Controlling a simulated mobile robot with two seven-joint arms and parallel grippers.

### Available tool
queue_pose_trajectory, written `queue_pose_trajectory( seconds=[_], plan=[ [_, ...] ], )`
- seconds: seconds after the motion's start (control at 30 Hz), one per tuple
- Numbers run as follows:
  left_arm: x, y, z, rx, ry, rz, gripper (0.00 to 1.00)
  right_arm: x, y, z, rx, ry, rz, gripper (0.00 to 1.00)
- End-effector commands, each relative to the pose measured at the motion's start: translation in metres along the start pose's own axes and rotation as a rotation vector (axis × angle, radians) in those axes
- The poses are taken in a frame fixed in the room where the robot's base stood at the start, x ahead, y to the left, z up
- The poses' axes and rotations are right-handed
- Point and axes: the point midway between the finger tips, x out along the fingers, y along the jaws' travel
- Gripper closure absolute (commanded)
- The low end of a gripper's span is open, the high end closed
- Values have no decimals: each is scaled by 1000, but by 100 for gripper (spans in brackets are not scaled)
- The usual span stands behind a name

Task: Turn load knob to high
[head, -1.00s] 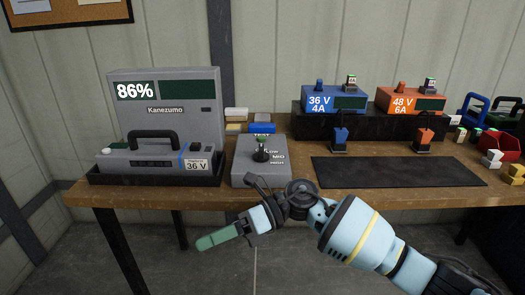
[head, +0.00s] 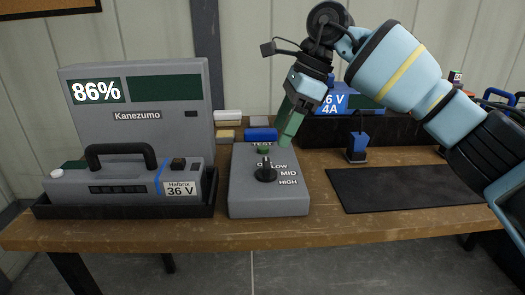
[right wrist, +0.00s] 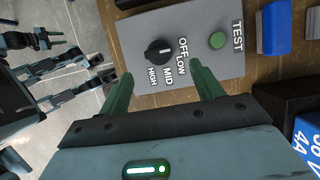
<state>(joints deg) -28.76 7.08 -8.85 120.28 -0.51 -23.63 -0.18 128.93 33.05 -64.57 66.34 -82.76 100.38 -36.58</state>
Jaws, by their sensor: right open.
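The load knob (head: 265,173) is a round black dial on top of a grey control box (head: 240,196). Its labels are OFF, LOW, MID and HIGH, and its white mark appears to point toward OFF. The knob (right wrist: 158,51) also shows in the right wrist view, ahead of and between the fingertips. My right gripper (head: 290,122) is over the back right of the box, open and empty, its green fingers pointing down. It is apart from the knob.
A green TEST button (right wrist: 217,40) sits on the box behind the knob. A grey Kanezumo unit (head: 140,125) with a handled battery pack (head: 125,183) in a black tray stands left. A blue charger (head: 357,107) and black mat (head: 400,187) are right. Bare wood lies in front.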

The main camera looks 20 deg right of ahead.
Motion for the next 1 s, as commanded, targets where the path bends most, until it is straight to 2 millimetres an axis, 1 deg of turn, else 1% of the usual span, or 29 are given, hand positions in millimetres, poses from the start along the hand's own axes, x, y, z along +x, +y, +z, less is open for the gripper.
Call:
queue_pose_trajectory(
  seconds=[0.13, 0.27, 0.37, 0.5, 0.7, 0.83, 1.0],
  plan=[
    [-5, 2, 17, -4, -37, 3, 64, 2, 0, 0, 1, 1, 1, 35],
    [-4, 3, 25, -5, -52, 4, 64, 12, 0, 0, 1, 1, 3, 35],
    [-2, 3, 26, -5, -52, 4, 64, 27, 0, -1, 1, 1, 4, 35],
    [1, 2, 22, -4, -43, 3, 64, 49, 1, 0, 1, 1, 5, 35],
    [3, 1, 16, -2, -29, 2, 64, 71, 0, 0, 0, -1, 2, 35],
    [3, 1, 15, -2, -26, 2, 64, 78, 0, 0, 1, -1, 2, 35],
    [3, 1, 15, -2, -27, 2, 64, 79, 0, 0, 1, -1, 2, 35]
  ],
)
